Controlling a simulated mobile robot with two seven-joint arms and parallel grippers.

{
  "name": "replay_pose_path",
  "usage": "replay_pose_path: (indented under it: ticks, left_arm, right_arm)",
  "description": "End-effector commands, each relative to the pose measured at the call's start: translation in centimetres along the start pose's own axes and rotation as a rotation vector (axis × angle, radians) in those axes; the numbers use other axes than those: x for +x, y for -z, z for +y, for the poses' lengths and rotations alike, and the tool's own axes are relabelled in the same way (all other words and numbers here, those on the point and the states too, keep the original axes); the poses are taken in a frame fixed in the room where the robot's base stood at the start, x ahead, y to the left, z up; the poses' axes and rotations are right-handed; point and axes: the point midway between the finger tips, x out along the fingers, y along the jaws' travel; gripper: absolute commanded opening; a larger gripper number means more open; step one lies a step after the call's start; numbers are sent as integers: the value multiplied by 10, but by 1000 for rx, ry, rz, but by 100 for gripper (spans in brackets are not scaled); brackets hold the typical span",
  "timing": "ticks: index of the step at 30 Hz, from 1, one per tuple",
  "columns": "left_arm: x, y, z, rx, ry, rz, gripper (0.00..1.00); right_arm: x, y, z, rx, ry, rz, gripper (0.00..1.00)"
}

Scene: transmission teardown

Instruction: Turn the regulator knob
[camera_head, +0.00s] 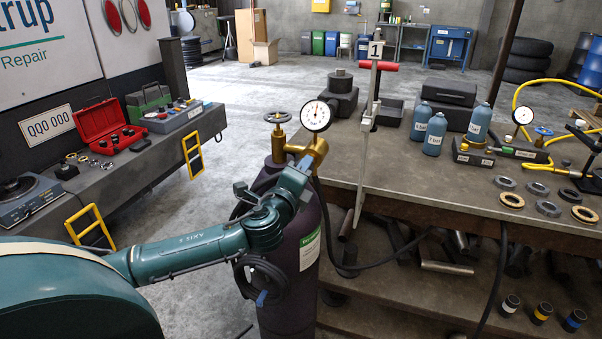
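A dark purple gas cylinder (289,285) stands upright beside the workbench. My teal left arm comes in from the left, and my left gripper (303,167) is right at the lower front of the brass regulator. Its fingers are small and overlap the brass, so I cannot tell whether they are open or touching. My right gripper is not in view.
The workbench (445,178) on the right holds blue bottles (436,133), several rings (548,209) and a yellow hose (520,95). A red-handled upright tool (370,120) stands at its near edge. A black hose (375,262) runs from the regulator. A red toolbox (105,127) is at left.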

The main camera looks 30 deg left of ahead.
Motion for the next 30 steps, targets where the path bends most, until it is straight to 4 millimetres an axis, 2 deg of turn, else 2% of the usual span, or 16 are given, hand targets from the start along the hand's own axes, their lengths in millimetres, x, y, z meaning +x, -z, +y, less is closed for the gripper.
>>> replay_pose_path:
  ticks: [1, 7, 17, 23, 30]
  left_arm:
    - [0, 0, 0, 0, 0, 0, 42]
    - [0, 0, 0, -1, 0, 0, 59]
    - [-5, 1, 1, 0, 0, 2, 59]
    - [-35, 2, 4, 1, -1, 4, 59]
    - [-90, 2, 4, 2, -2, 5, 59]
  right_arm:
    - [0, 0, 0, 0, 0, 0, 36]
    - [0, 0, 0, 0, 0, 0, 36]
    - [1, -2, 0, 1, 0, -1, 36]
    - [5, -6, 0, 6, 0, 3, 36]
    - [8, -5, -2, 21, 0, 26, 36]
